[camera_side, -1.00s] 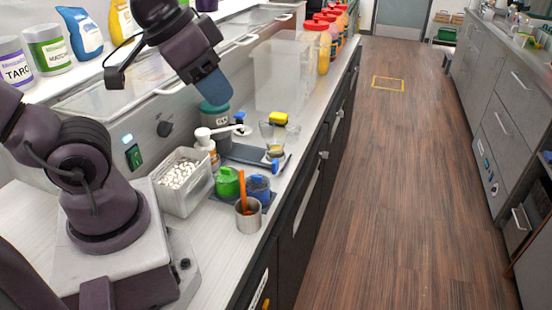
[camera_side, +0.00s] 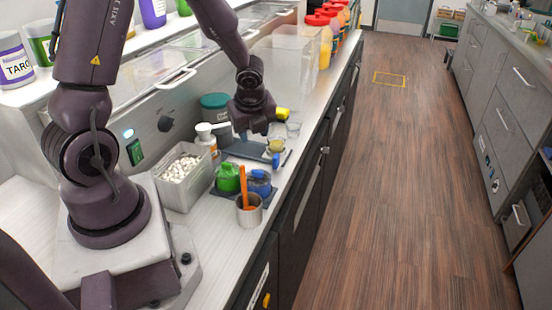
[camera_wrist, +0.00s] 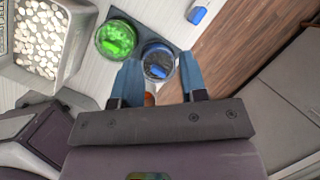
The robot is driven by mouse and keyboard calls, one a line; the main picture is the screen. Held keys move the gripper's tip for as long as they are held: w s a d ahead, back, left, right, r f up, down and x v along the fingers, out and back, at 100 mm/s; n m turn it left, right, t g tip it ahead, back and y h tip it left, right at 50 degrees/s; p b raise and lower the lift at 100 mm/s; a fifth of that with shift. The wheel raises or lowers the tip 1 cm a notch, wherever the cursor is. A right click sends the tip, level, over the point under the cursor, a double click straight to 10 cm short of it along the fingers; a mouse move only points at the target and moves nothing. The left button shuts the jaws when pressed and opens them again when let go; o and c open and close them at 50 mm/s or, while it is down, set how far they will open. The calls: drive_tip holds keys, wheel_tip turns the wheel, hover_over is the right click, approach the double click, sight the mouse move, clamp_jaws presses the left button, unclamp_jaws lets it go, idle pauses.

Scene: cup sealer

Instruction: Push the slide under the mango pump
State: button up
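A dark flat slide (camera_side: 247,150) with a blue end piece (camera_side: 276,160) lies on the counter. A small cup holding something yellow (camera_side: 275,145) stands at its right part. A blue piece, probably the same end, shows in the wrist view (camera_wrist: 198,13). A yellow part (camera_side: 282,114), perhaps belonging to the mango pump, shows just right of my gripper; I cannot tell for sure. My gripper (camera_side: 244,135) points down above the slide, its fingers mostly hidden in the side view. In the wrist view my gripper (camera_wrist: 160,72) has its blue fingers spread, apart from the blue piece.
A bin of white pieces (camera_side: 183,172) and a white pump bottle (camera_side: 205,135) stand left. The counter's right edge is close.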

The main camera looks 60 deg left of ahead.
sight(275, 157)
drive_tip(key=w+f+m, duration=0.1)
drive_tip(key=f+m, duration=0.1)
drive_tip(key=m, duration=0.1)
drive_tip(key=w+f+m+t, duration=0.1)
drive_tip(key=w+f+m, duration=0.1)
drive_tip(key=m, duration=0.1)
drive_tip(key=w+a+f+m+t, duration=0.1)
drive_tip(key=w+f+m, duration=0.1)
drive_tip(key=shift+w+f+m, duration=0.25)
drive_tip(key=shift+m, duration=0.15)
drive_tip(key=shift+x, duration=3.25)
clamp_jaws()
